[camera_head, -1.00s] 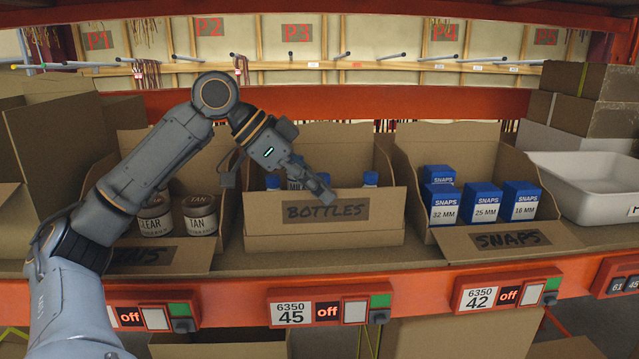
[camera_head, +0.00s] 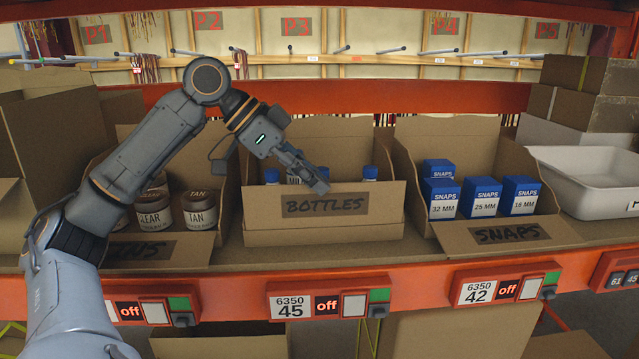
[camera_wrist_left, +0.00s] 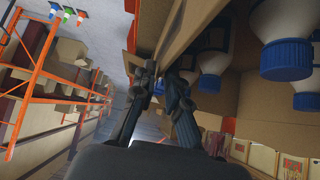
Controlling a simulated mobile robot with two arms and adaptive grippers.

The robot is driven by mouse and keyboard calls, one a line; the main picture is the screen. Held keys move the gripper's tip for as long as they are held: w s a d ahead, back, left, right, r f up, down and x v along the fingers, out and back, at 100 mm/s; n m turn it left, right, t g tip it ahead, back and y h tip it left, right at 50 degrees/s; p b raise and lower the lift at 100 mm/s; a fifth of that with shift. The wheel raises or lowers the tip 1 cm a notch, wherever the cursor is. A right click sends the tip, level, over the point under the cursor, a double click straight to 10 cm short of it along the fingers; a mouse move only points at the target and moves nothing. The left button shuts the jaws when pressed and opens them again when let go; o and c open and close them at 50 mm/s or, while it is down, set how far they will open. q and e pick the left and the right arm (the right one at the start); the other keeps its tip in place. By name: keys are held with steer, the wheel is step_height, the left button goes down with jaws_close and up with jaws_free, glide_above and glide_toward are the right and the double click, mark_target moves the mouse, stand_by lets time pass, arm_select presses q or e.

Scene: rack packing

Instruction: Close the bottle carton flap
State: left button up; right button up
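The bottle carton (camera_head: 325,235) stands on the shelf in the middle of the head view. Its front flap (camera_head: 385,203), marked BOTTLES, stands raised at the front. Blue-capped bottles (camera_head: 369,172) sit behind it. My left gripper (camera_head: 321,186) is at the flap's top edge, with its fingers partly over the edge. In the left wrist view the gripper's fingertips (camera_wrist_left: 160,72) are close together with the cardboard edge between them, and blue bottle caps (camera_wrist_left: 287,60) hang at the right. My right gripper is in neither view.
A carton of blue SNAPS boxes (camera_head: 482,198) stands to the right, its flap (camera_head: 560,237) folded outward. A carton of tins (camera_head: 200,210) is to the left, partly behind my arm. A white bin (camera_head: 580,185) is at far right. Closed brown boxes are stacked behind it.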

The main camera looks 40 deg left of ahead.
arm_select(q)
steer(key=v, duration=1)
steer(key=shift+s, duration=0.15)
steer(key=shift+r, duration=0.1)
